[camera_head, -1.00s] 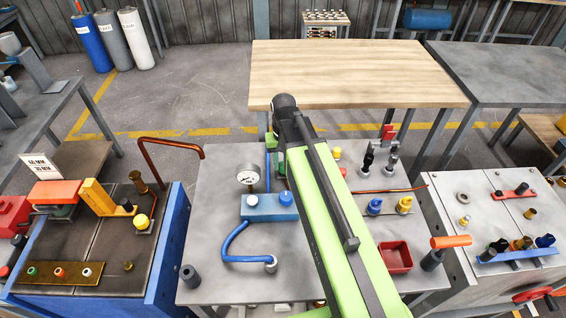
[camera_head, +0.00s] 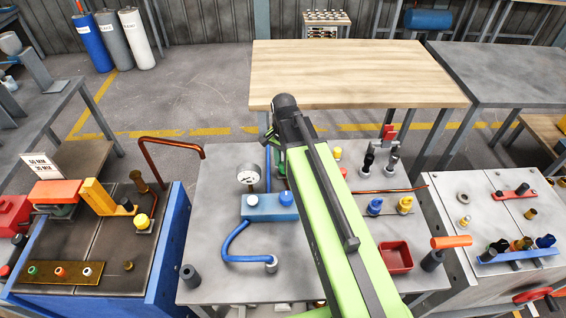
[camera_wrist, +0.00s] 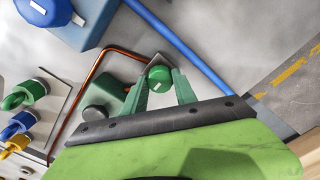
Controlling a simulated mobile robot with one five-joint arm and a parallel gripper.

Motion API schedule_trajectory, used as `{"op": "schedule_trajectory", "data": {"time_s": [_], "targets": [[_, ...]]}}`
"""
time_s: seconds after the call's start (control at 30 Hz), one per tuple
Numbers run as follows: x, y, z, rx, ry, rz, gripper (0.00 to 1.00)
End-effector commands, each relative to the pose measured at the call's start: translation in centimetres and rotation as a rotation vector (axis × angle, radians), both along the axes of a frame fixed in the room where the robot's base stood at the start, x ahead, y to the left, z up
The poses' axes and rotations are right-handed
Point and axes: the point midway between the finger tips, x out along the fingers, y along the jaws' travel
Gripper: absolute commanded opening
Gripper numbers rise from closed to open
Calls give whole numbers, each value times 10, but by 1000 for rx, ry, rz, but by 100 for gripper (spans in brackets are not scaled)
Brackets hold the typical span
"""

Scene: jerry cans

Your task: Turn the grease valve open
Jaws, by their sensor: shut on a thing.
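In the wrist view a round green knob (camera_wrist: 159,73) with a pale mark on top sits on a small plate beside a bent copper pipe. I take it for the grease valve; no label is readable. My gripper (camera_wrist: 161,81) has its two green fingers closed on either side of this knob. In the head view my arm hides the knob and most of the gripper, of which a little green shows (camera_head: 278,160) beside the dark wrist.
Blue (camera_head: 375,206) and yellow (camera_head: 404,204) valves and a red tray (camera_head: 396,256) are to the right. A blue hose (camera_wrist: 185,45) runs close by the knob.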

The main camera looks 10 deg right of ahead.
Motion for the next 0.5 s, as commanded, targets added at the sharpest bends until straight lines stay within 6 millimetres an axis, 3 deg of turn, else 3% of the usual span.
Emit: {"op": "schedule_trajectory", "data": {"time_s": [0.5], "targets": [[0,1,0,3,1,-43,0]]}}
